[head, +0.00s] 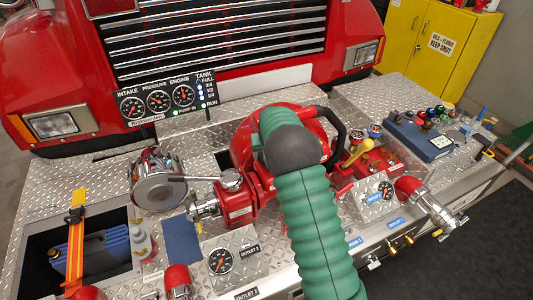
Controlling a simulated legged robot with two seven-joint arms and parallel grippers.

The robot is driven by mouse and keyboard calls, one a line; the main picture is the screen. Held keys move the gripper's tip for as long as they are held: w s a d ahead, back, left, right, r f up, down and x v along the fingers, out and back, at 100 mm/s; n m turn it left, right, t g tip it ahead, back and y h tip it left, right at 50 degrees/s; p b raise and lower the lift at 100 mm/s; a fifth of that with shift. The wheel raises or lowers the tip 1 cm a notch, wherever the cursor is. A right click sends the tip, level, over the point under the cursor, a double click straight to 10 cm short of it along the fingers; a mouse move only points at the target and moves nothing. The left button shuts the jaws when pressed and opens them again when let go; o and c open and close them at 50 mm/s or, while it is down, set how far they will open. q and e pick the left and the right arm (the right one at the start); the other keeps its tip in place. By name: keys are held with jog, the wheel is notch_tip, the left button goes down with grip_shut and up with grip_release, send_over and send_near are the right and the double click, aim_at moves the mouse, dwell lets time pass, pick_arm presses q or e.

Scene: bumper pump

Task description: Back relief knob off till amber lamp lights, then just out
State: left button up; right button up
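Neither gripper shows in the head view. The red pump (238,203) sits on the diamond-plate bumper, and its middle is partly covered. A red valve block (376,162) with a yellow lever (348,171) stands right of the pump. Two small round knobs (375,131) with coloured tops show behind the block. I cannot tell which one is the relief knob. The gauge panel (164,100) stands behind the pump with intake, pressure and engine dials. A green lamp (176,113) is lit beside the words PUMP IN. I cannot make out an amber lamp.
A capped outlet (425,203) juts out at the right front. A blue case (420,139) and several small coloured items lie on the right. A large green ribbed form blocks the centre.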

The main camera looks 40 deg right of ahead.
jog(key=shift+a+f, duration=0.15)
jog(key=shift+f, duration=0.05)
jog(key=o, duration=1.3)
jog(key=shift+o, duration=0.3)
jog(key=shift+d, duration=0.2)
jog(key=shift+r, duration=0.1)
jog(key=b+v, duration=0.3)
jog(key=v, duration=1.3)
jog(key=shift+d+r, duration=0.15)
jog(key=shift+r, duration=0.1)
